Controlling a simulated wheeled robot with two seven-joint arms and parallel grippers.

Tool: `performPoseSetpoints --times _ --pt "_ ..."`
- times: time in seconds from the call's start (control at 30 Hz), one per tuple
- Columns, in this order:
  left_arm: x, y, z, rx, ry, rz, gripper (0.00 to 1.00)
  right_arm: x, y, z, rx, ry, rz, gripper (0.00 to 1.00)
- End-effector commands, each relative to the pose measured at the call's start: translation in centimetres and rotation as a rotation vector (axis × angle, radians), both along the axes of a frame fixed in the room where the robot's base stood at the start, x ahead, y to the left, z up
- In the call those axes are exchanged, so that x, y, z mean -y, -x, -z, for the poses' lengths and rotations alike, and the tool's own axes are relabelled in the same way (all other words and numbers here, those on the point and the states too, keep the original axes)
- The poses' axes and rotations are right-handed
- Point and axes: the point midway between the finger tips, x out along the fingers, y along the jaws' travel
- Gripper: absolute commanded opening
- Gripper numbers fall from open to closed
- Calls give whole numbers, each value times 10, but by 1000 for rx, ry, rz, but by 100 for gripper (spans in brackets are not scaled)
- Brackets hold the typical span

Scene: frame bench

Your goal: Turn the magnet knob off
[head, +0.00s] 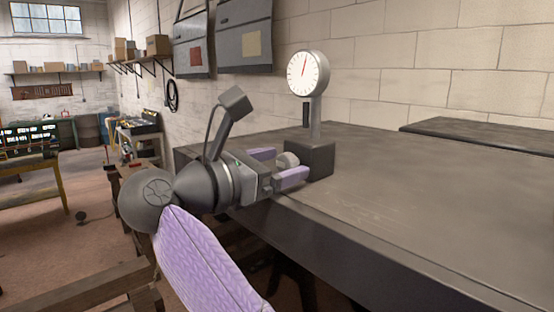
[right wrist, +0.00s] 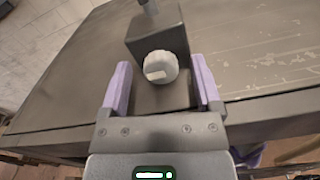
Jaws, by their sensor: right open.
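The magnet knob (right wrist: 161,67) is a pale, ribbed round knob with a raised bar on its face. It sits on the front of a dark block, the magnet base (right wrist: 157,33), on the bench. In the head view the knob (head: 287,160) shows between the fingers, and the base (head: 318,158) stands just beyond. My right gripper (head: 279,164) is open, its two purple fingers on either side of the knob. In the right wrist view the gripper (right wrist: 161,80) shows gaps between the fingers and the knob. My left gripper is not in view.
A post on the base carries a white dial gauge (head: 308,73) with a red needle. The dark bench top (head: 430,190) is clear to the right, with a flat plate (head: 480,133) at the back. Grey cabinets (head: 243,35) hang on the brick wall.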

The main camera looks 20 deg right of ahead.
Motion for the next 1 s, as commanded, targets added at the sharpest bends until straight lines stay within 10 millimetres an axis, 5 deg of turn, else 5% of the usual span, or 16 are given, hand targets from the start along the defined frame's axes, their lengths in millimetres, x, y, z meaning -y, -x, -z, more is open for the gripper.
performPoseSetpoints --times 0.13,0.5,1.0 --pt "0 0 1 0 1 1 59 0 0 0 -1 0 0 77" --pt "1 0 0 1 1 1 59 -1 0 0 -1 0 0 0" --pt "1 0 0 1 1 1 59 -1 -1 1 -133 47 -2 0"
